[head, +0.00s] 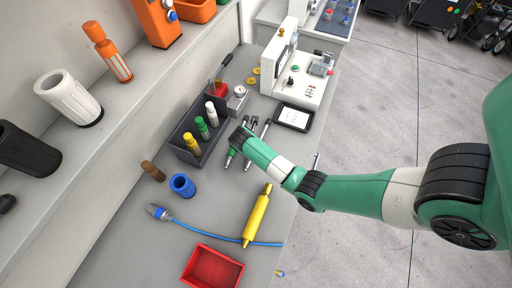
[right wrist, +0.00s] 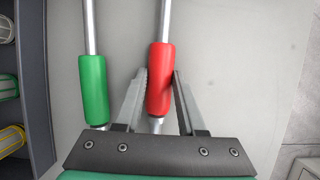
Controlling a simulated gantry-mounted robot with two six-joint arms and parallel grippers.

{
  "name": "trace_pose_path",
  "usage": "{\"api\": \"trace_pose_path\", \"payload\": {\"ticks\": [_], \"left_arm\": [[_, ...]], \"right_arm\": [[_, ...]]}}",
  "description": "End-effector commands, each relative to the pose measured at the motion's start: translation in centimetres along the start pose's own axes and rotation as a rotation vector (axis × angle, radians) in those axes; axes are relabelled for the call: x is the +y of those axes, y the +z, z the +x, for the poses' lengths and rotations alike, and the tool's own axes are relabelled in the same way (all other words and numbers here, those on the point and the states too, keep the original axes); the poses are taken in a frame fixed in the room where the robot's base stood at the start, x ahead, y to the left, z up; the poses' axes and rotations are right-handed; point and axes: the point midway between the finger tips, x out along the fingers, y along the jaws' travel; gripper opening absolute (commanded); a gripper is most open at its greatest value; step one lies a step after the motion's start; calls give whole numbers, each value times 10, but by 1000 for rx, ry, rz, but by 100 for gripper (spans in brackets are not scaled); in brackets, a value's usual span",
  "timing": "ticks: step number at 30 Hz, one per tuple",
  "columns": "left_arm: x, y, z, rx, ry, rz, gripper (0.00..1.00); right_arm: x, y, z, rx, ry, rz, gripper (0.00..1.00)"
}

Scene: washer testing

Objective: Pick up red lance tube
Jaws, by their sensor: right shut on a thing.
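The red lance tube (right wrist: 159,80) has a red sleeve on a metal rod and lies along the grey table in the right wrist view. My right gripper (right wrist: 160,74) has one finger on each side of the red sleeve and is shut on it. A green-sleeved lance tube (right wrist: 94,88) lies to its left, beside the left finger. In the head view my right gripper (head: 240,138) is over the lance rods at the middle of the table, and my arm hides the red sleeve. My left gripper is not in view.
A dark bin (head: 207,137) with coloured bottles stands left of the gripper. A black-framed tablet (head: 293,117) and a white test unit (head: 297,80) stand behind. A yellow cylinder (head: 257,215), blue hose (head: 205,233) and red tray (head: 212,267) lie in front.

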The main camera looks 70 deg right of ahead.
Motion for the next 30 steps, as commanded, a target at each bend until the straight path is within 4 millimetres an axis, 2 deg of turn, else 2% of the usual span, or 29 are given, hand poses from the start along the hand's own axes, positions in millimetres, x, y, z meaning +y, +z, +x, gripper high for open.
{"api": "trace_pose_path", "payload": {"ticks": [11, 16, 19, 26, 30], "left_arm": [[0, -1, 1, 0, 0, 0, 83], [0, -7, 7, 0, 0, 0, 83], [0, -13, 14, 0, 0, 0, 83], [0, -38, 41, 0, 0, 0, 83], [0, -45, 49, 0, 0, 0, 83]], "right_arm": [[0, 1, -2, -1, 1, 1, 0], [1, 7, -17, -1, 2, 2, 0], [1, 15, -35, -2, 3, 2, 0], [-48, 27, -94, -1, 2, 2, 0], [-89, 25, -111, 0, -2, 1, 0]]}}
